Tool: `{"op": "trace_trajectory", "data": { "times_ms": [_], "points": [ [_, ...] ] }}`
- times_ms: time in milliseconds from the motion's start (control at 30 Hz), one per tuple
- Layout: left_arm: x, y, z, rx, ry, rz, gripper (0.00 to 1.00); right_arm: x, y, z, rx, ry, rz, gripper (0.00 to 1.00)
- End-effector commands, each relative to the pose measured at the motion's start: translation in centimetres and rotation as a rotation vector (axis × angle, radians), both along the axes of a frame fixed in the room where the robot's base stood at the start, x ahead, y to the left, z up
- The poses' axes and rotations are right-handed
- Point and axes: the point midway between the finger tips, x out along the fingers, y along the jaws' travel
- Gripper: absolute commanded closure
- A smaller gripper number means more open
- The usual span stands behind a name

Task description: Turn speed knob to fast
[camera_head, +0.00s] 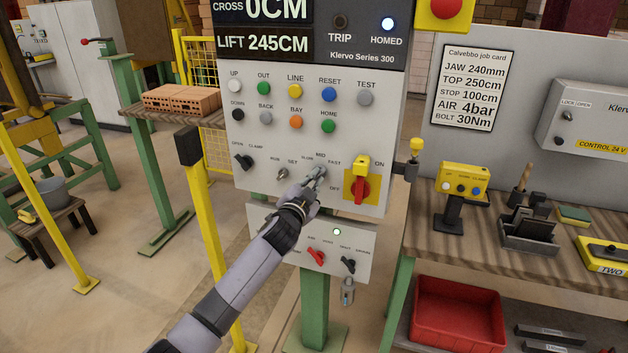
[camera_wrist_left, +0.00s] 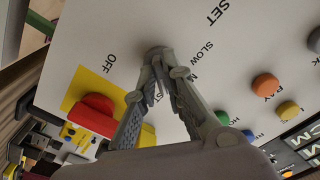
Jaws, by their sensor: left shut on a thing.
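The speed knob (camera_wrist_left: 157,53) is a grey knob on the pale control panel (camera_head: 240,187), below the labels SLOW, MID and FAST. My left gripper (camera_head: 316,177) reaches up to the panel from below, with its fingers closed around the knob. In the left wrist view my left gripper (camera_wrist_left: 160,75) has both fingertips against the knob's sides. The fingers hide most of the knob in the head view, and I cannot tell which label it points at. My right gripper is not in view.
A red switch (camera_head: 361,188) on a yellow plate sits just right of the knob. A small selector (camera_head: 283,173) sits to its left. Coloured push buttons are above. A lower box (camera_head: 290,233) with a red switch is below. A workbench (camera_head: 430,220) stands at right.

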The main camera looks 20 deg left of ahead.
Motion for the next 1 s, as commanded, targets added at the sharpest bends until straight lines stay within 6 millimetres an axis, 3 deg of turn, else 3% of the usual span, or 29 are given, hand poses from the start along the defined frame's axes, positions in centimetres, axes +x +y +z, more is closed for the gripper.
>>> {"op": "trace_trajectory", "data": {
  "times_ms": [400, 967, 1000],
  "points": [
    [-0.01, -0.02, -0.05, 0.188, -0.005, 0.000, 1.00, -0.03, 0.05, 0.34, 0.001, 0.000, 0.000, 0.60],
    [-0.02, -0.02, -0.08, 0.216, -0.007, -0.001, 1.00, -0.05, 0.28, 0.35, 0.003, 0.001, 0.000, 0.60],
    [-0.02, -0.03, -0.09, 0.216, -0.007, -0.001, 0.87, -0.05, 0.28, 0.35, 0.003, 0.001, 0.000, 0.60]
  ]
}}
